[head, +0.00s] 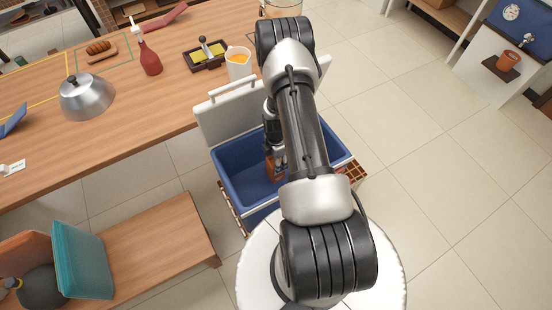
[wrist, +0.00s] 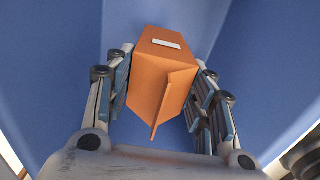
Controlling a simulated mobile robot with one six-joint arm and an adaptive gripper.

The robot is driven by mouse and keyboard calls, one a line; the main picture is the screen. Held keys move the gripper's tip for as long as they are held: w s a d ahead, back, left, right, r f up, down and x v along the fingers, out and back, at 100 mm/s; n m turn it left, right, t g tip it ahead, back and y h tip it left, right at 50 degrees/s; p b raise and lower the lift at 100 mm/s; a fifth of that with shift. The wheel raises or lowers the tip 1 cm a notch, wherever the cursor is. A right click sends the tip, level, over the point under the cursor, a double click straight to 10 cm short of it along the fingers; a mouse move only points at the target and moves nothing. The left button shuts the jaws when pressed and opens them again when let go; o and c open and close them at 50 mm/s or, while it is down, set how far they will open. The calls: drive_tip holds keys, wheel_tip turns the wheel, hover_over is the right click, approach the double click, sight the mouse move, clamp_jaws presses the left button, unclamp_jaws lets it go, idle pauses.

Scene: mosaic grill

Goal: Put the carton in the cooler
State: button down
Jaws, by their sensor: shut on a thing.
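An orange carton (wrist: 163,81) with a ridged top and a small white label is between the two fingers of my gripper (wrist: 162,98) in the wrist view. My gripper is shut on it. Blue walls surround the carton in that view. In the head view the cooler (head: 237,179) is an open blue box with its white lid (head: 228,112) raised against the table side. My gripper (head: 276,168) reaches down inside the cooler, with the carton (head: 274,179) at its left part. Whether the carton touches the floor of the cooler I cannot tell.
A wooden table (head: 125,125) stands behind and left, with a metal dome (head: 87,97), a red bottle (head: 149,56) and a pitcher (head: 238,66). A low bench (head: 150,235) stands at left with a teal box (head: 83,259). The tiled floor at right is clear.

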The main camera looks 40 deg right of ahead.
drive_tip(key=shift+w+f+b, duration=0.1)
drive_tip(key=shift+f+b, duration=2.3)
drive_tip(key=shift+f, duration=0.85)
drive_tip(key=c, duration=0.6)
unclamp_jaws()
drive_tip(key=shift+c, duration=0.2)
wheel_tip(320, 180, up, 12)
drive_tip(key=shift+r, duration=0.1)
